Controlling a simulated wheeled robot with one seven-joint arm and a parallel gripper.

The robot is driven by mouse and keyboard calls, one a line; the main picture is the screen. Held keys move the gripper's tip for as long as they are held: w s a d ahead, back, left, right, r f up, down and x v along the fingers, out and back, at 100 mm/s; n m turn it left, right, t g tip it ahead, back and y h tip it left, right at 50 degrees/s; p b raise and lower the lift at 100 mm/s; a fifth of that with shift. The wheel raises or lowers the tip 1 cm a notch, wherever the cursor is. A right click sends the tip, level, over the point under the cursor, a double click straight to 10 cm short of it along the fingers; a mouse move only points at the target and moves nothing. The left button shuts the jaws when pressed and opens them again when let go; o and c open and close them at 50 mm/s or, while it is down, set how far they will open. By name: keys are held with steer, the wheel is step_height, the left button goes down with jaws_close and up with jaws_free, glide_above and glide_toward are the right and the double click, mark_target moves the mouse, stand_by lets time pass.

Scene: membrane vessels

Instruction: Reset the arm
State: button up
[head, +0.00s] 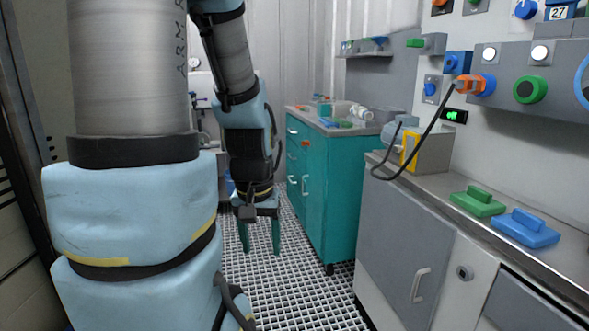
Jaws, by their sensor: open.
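My arm fills the left and centre of the head view, with light blue and grey links. My gripper (260,236) hangs at the end of the arm and points down over the grated floor (290,285). Its two teal fingers are spread apart with nothing between them. It is to the left of the teal cabinet and apart from it.
A teal cabinet (338,200) with small items on top stands at the back. At right, a grey counter (440,188) holds a green block (478,203) and a blue block (525,229). A black cable (425,135) loops from an orange plug (470,85).

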step_height(320, 180, up, 15)
steer(key=p, duration=1.2)
